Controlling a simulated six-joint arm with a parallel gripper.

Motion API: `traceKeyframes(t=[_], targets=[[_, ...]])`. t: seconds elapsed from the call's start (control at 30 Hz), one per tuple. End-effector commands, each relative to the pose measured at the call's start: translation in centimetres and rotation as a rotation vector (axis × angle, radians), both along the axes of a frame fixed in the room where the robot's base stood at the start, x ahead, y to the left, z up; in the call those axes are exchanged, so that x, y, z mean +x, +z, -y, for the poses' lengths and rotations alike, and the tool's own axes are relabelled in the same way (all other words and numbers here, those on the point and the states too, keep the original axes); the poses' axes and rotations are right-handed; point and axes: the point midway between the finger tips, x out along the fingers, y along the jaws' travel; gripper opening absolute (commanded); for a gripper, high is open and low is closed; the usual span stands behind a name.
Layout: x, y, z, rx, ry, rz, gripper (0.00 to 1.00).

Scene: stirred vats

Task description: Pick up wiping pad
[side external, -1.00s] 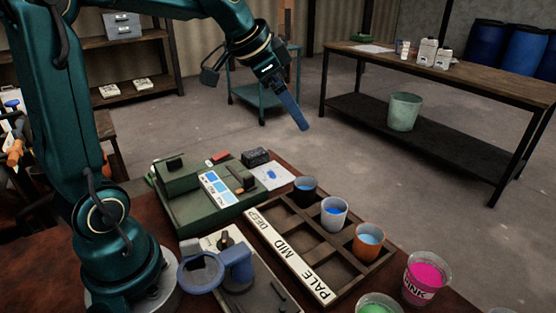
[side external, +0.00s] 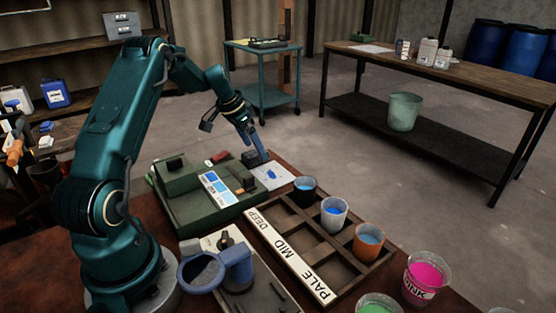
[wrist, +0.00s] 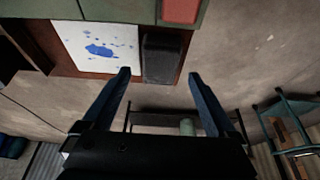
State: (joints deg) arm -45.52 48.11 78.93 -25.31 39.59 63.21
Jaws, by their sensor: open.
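The wiping pad, a dark grey block, lies at the back edge of the table between the green case and the white sheet; in the side view its left part (side external: 249,160) shows beside my gripper (side external: 261,153). My gripper is open in the wrist view (wrist: 159,75), one fingertip on each side of the pad's near end in the picture. Whether the fingers touch the pad or are still above it I cannot tell.
The white sheet (side external: 285,177) with blue stains lies right beside the pad. The green case (side external: 178,205) stands to the left, with a red block (side external: 218,157) on it. The divided rack (side external: 322,253) with several cups is in front. Beyond the table edge is open floor.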

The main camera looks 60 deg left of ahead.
Motion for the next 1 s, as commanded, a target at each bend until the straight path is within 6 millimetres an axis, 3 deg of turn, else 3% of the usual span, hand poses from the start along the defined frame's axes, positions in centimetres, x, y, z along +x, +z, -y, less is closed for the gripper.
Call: traceKeyframes(t=[0.17,0.47,0.7,1.0], targets=[[0.58,-1.40,0.07,0.000,-0.002,-0.001,0.93],[0.69,-1.59,0.05,0.002,-0.001,0.000,0.93],[0.68,-1.58,0.06,0.001,-0.001,0.000,0.04],[0.70,-1.37,0.05,0.001,-0.001,0.001,0.04]])
